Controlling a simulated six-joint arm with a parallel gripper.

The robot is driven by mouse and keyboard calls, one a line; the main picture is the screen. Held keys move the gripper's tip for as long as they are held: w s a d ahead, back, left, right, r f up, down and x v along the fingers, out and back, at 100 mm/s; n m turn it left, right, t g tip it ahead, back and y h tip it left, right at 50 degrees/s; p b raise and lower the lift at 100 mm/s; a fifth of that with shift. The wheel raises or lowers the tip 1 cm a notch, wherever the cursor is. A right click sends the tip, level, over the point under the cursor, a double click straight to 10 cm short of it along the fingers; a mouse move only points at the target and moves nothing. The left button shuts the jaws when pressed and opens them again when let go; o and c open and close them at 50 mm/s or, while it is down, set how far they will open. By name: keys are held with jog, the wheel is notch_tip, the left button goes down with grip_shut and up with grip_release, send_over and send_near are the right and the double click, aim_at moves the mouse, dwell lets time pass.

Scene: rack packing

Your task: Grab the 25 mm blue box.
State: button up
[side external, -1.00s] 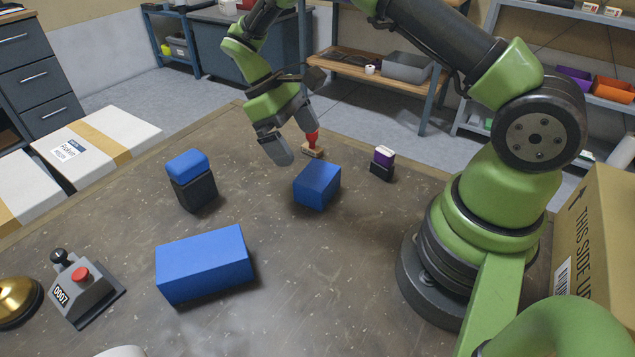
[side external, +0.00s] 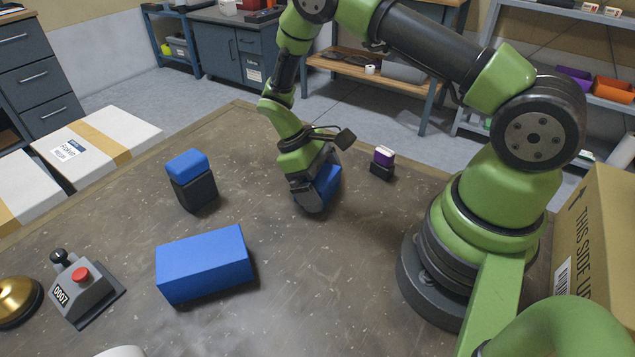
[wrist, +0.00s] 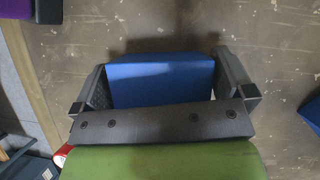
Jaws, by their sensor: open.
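Three blue boxes stand on the table. A mid-sized blue box (side external: 328,186) sits in the middle, mostly hidden by my gripper (side external: 314,190). In the wrist view this blue box (wrist: 160,80) lies between the two fingers of my open gripper (wrist: 165,88), with a finger beside each end. Contact cannot be made out. A large blue box (side external: 205,265) lies at the front left. A small blue one (side external: 187,165) sits on a black block (side external: 196,191) at the left. No size marking is readable on any box.
A purple-and-black stamp-like block (side external: 382,162) stands right of my gripper. A grey device with a red button (side external: 85,285) and a brass dome (side external: 15,300) are at the front left. A cardboard box (side external: 595,250) stands at the right. The table between is clear.

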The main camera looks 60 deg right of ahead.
jog(key=c, duration=0.8)
jog(key=shift+r, duration=0.1)
